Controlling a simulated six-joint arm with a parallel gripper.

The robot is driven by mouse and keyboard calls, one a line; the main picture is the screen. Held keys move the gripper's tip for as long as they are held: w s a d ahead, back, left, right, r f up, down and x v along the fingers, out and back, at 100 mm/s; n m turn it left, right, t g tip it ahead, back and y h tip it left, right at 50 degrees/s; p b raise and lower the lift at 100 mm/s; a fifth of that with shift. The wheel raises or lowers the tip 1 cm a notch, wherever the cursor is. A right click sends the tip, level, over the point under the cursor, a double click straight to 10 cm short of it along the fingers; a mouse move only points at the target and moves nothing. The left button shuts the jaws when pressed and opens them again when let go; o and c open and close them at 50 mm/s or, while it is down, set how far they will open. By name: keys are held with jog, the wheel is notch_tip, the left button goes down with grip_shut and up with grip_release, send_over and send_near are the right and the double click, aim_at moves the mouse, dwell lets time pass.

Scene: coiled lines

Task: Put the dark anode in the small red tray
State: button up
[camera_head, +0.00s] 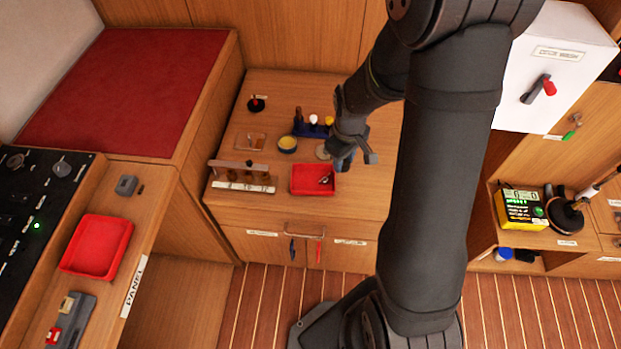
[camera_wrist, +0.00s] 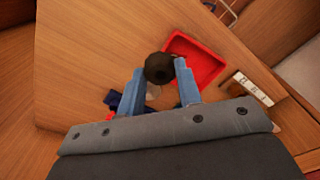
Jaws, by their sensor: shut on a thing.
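My gripper (camera_wrist: 160,76) has blue fingers and is shut on a dark, rounded piece, which looks like the dark anode (camera_wrist: 158,66). In the wrist view the piece overlaps the edge of a red tray (camera_wrist: 207,62); I cannot tell its height above it. In the head view my gripper (camera_head: 342,163) is just beside the right back corner of this red tray (camera_head: 302,187) on the wooden counter. A small pale and dark shape shows at the tray's right side, too small to make out. The held piece is not clear in the head view.
A larger-looking red tray (camera_head: 97,246) lies on the panel ledge at left. Around the counter tray are a wooden rack (camera_head: 240,176), a yellow-topped bowl (camera_head: 287,144), and a blue holder (camera_head: 311,130) with bottles. The counter's front strip is clear.

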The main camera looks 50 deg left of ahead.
send_over(303, 181)
notch_tip(303, 181, down, 7)
jog(key=shift+r, duration=0.1)
jog(key=shift+f, duration=1.95)
jog(key=shift+f, duration=0.2)
jog(key=o, duration=0.8)
jog(key=shift+c, duration=0.2)
notch_tip(303, 181, up, 12)
jog(key=shift+r, duration=0.2)
notch_tip(303, 181, down, 12)
jog(key=shift+f, duration=0.15)
